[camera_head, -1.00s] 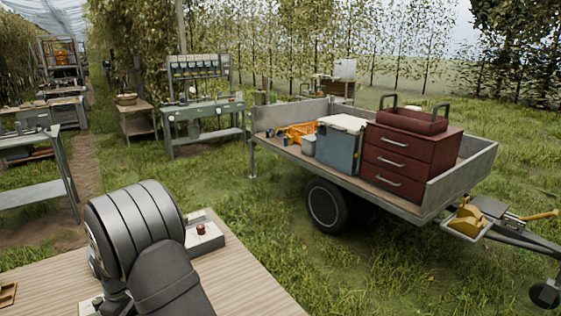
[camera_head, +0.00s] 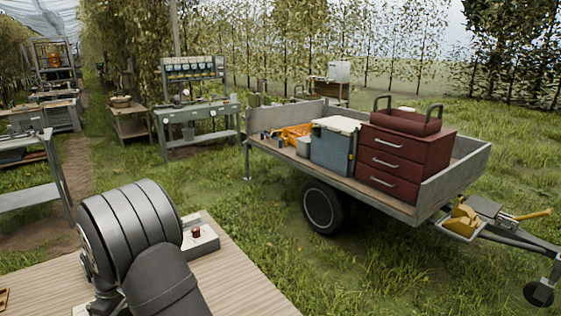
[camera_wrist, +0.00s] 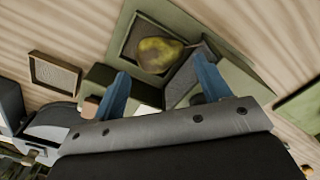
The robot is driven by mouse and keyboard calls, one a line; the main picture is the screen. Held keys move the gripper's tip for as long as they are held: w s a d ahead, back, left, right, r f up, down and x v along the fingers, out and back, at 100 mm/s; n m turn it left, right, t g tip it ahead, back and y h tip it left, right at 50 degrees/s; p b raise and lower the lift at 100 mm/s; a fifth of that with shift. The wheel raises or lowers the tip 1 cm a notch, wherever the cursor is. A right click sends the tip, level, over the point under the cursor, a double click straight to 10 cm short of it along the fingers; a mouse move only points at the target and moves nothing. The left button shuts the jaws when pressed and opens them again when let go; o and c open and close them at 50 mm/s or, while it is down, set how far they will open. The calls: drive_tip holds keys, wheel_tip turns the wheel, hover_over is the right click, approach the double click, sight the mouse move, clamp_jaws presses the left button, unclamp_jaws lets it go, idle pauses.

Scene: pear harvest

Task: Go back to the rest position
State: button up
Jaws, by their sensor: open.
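In the wrist view my gripper (camera_wrist: 165,92) shows two blue fingers held apart, with nothing between them. Beyond the fingertips a yellow-green pear (camera_wrist: 160,54) lies in a square recess of a green tray or box (camera_wrist: 200,28). The gripper appears apart from the pear. In the head view only part of my arm shows at the lower left, and my gripper is out of sight there.
A wooden worktop (camera_head: 235,285) carries a small box with a red button (camera_head: 196,232). A small wooden frame (camera_wrist: 54,73) lies left of the pear. A trailer (camera_head: 400,207) with a red drawer chest (camera_head: 407,160) and blue cooler (camera_head: 332,147) stands on grass.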

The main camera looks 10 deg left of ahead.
wheel_tip(320, 180, up, 7)
wheel_tip(320, 180, down, 12)
drive_tip(key=shift+f, duration=0.1)
wheel_tip(320, 180, up, 4)
drive_tip(key=shift+r, duration=0.25)
drive_tip(key=w+d+r, duration=0.5)
drive_tip(key=d+r, duration=0.2)
drive_tip(key=d, duration=0.4)
drive_tip(key=w+f+m, duration=0.1)
drive_tip(key=w+m, duration=0.8)
drive_tip(key=w, duration=1)
drive_tip(key=a+f, duration=0.2)
drive_tip(key=a, duration=0.1)
drive_tip(key=s+a+f, duration=0.1)
drive_tip(key=a+f, duration=0.1)
drive_tip(key=a, duration=0.1)
drive_tip(key=a+f, duration=0.2)
drive_tip(key=a, duration=0.1)
drive_tip(key=shift+s+a+f, duration=0.1)
drive_tip(key=shift+s+a, duration=0.2)
drive_tip(key=shift+s, duration=0.1)
drive_tip(key=shift+s+a+f, duration=0.1)
drive_tip(key=shift+a+f, duration=0.2)
drive_tip(key=shift+a, duration=0.25)
drive_tip(key=shift+c, duration=0.2)
